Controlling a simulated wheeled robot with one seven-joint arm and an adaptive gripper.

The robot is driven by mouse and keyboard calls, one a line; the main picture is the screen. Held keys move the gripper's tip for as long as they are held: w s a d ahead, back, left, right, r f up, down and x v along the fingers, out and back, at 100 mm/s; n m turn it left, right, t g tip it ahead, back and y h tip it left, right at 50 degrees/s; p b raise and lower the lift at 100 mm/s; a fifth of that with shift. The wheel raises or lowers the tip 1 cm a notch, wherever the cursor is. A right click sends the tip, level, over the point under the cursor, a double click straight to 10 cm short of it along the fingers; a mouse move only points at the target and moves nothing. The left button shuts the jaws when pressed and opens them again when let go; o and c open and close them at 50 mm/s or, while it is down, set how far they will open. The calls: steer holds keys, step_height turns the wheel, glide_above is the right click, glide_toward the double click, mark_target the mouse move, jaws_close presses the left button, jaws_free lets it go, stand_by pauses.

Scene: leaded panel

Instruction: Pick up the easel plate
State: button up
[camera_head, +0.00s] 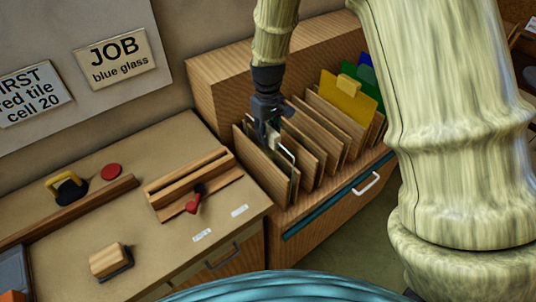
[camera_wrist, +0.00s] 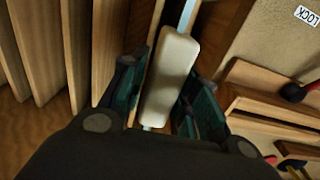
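A pale plate with a cream block handle, which I take to be the easel plate (camera_head: 284,153), stands in the front slot of a wooden rack. In the wrist view its cream handle (camera_wrist: 168,80) lies between my fingers, and a thin bluish edge shows beyond it. My gripper (camera_head: 268,135) points down into the rack at this plate. In the wrist view my gripper (camera_wrist: 168,92) has one finger on each side of the handle, very near it. I cannot tell whether the pads press on it. The plate's lower part is hidden by the wooden dividers.
The rack's wooden dividers (camera_head: 300,160) stand close beside my gripper. Yellow (camera_head: 348,100), green (camera_head: 366,73) and blue (camera_head: 364,60) sheets stand farther back. The bench at left holds a wooden fixture with a red knob (camera_head: 194,200), a wooden block (camera_head: 108,260) and a red disc (camera_head: 111,171).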

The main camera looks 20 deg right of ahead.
steer(key=f+p, duration=0.2)
steer(key=f, duration=0.3)
steer(key=shift+s, duration=0.2)
steer(key=shift+c, duration=0.2)
jaws_close()
steer(key=shift+w, duration=0.1)
